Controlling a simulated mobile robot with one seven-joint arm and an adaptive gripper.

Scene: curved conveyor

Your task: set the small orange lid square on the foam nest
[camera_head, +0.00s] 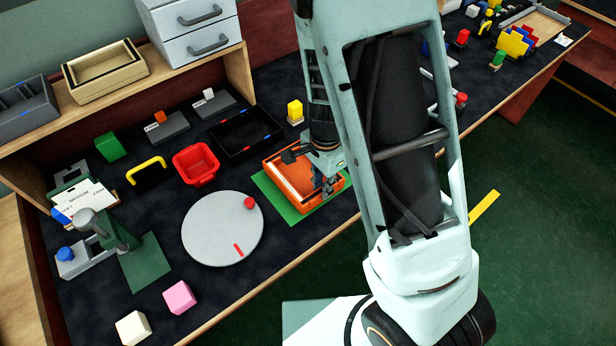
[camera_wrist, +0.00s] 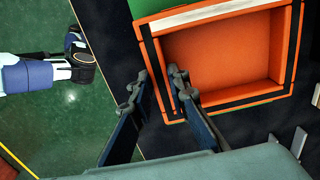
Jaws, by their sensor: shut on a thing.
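An orange, shallow, open-topped piece (camera_head: 289,183), the only lid-like orange thing here, sits over a green mat (camera_head: 264,187) near the table's front edge. In the wrist view, the orange piece (camera_wrist: 225,62) has black strips along its rim and a pale strip at the top. My gripper (camera_head: 328,187) is at its right front part in the head view. In the wrist view my gripper (camera_wrist: 161,78) has one finger on each side of its left wall, shut on that wall. I cannot pick out a separate foam nest. My arm hides part of the area.
The front table edge is close.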

